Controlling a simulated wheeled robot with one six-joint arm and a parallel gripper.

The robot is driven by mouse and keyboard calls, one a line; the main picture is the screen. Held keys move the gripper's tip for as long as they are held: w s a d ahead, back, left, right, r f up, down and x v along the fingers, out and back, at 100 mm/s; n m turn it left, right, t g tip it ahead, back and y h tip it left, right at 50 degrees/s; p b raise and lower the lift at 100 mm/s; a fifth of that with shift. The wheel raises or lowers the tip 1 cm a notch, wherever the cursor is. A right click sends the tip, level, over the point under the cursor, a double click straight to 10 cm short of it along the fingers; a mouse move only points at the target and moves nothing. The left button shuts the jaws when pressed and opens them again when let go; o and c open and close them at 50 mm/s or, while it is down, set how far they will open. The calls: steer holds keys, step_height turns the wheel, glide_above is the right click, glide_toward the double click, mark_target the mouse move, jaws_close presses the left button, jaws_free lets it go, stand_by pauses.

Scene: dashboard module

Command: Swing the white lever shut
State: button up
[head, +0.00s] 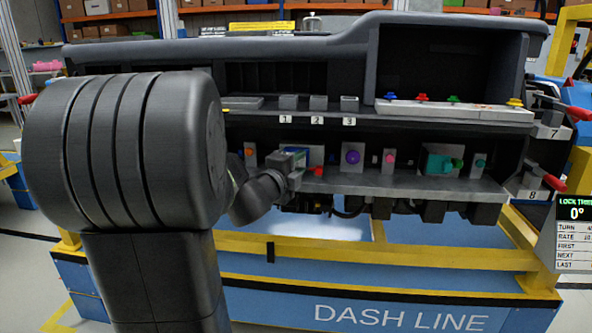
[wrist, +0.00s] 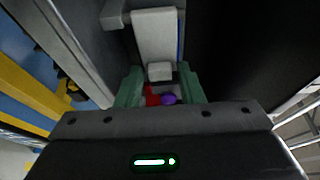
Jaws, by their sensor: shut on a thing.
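My gripper (head: 297,163) reaches into the lower bay of the dashboard module, left of the purple round knob (head: 350,157). In the wrist view, the white lever (wrist: 156,38) runs down from the top toward my gripper (wrist: 160,82). Its blocky end lies between the green fingers, which are closed in around it. A small red part (wrist: 152,96) and a purple part (wrist: 168,99) show between the fingers, closer to the palm. In the head view my gripper and arm hide most of the lever, so its angle cannot be read there.
A ledge with tags 1, 2 and 3 (head: 316,121) runs above my gripper. A teal box (head: 438,160) and several small knobs stand to the right. Red-handled clamps are at the right end, near a display (head: 575,235). A yellow rail (head: 380,252) runs below.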

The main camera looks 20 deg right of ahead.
steer(key=o, duration=0.7)
steer(key=shift+o, duration=0.2)
steer(key=p+v, duration=0.3)
steer(key=v, duration=1.1)
steer(key=shift+w+d, duration=0.1)
steer(key=shift+d, duration=0.05)
steer(key=b+x, duration=0.3)
steer(key=x, duration=1)
steer(key=shift+d+f, duration=0.1)
steer(key=shift+w+d, duration=0.25)
steer(key=shift+w, duration=0.05)
steer(key=shift+s+a, duration=0.1)
steer(key=shift+a, duration=0.05)
